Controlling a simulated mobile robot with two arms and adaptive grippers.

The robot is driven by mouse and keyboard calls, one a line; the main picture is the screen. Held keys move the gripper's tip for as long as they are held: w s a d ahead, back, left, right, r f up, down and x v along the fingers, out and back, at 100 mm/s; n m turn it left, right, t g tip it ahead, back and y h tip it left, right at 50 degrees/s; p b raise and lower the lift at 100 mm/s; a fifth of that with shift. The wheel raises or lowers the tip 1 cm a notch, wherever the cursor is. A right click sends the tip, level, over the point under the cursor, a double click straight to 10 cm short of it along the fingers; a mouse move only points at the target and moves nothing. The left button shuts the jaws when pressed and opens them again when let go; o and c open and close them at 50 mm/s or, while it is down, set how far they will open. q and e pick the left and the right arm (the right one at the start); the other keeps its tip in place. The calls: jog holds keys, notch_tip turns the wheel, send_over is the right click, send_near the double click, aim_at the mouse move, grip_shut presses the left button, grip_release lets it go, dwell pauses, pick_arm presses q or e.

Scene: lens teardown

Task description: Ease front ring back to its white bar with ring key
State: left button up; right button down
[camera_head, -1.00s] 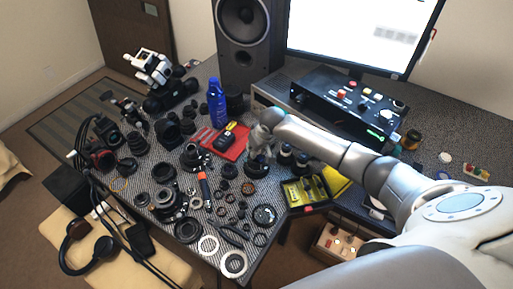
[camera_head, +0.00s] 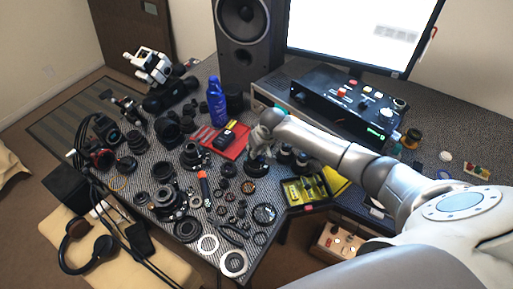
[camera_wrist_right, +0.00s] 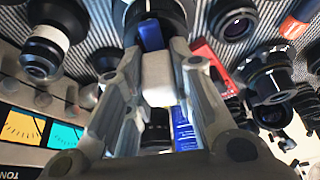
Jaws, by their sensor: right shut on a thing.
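My right gripper (camera_wrist_right: 158,88) is shut on a pale block with a blue piece beyond it, which looks like the ring key (camera_wrist_right: 157,76). In the right wrist view the blue piece reaches up to a dark round lens part (camera_wrist_right: 160,10) at the top edge. Whether key and ring touch, I cannot tell. In the head view my right gripper (camera_head: 261,143) is low over the middle of the bench, by the red tray. Its fingers and wrist hide most of the work there. No white bar can be made out. My left gripper is not in view.
A red tray (camera_head: 240,151) and a blue bottle (camera_head: 217,103) stand close to the gripper's left. Several lenses and rings crowd the bench, including a white ring (camera_head: 233,262). A yellow-lined case (camera_head: 291,194) lies to the right. A black control box (camera_head: 333,107) stands behind.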

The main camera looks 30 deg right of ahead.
jog(key=shift+f, duration=0.3)
dwell(0.4)
jog(key=n+y, duration=0.1)
jog(key=n, duration=0.1)
jog(key=shift+f+n+b, duration=0.1)
jog(key=shift+n+b, duration=0.25)
jog(key=shift+n, duration=0.05)
jog(key=n+y+b, duration=0.1)
jog(key=n+b, duration=0.1)
jog(key=n, duration=0.1)
jog(key=shift+f+g, duration=0.1)
jog(key=shift+g, duration=0.3)
jog(key=shift+n, duration=0.3)
jog(key=shift+r+p, duration=1.7)
jog(key=shift+p, duration=0.05)
jog(key=shift+r, duration=0.1)
notch_tip(320, 180, up, 3)
jog(key=p, duration=0.3)
